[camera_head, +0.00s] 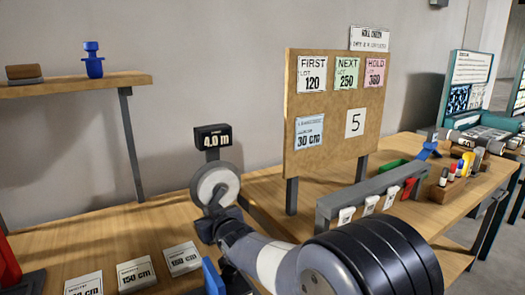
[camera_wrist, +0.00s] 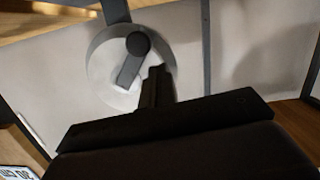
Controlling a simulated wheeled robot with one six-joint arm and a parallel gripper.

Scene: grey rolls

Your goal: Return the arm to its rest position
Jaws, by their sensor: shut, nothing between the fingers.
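My arm reaches from the lower right of the head view toward a pale round wheel (camera_head: 207,183) under a display reading 4.0 m (camera_head: 212,138). My dark gripper (camera_head: 207,226) is just below the wheel in that view, its fingertips partly hidden. In the wrist view my gripper (camera_wrist: 157,78) is shut and empty. Its closed fingers overlap the lower right of the wheel (camera_wrist: 105,75), close to the dark crank (camera_wrist: 130,70) with its round knob. I cannot tell whether they touch it.
Cards marked in cm (camera_head: 135,275) lie on the wooden bench at front left. A shelf (camera_head: 75,88) holds a blue object (camera_head: 92,62).

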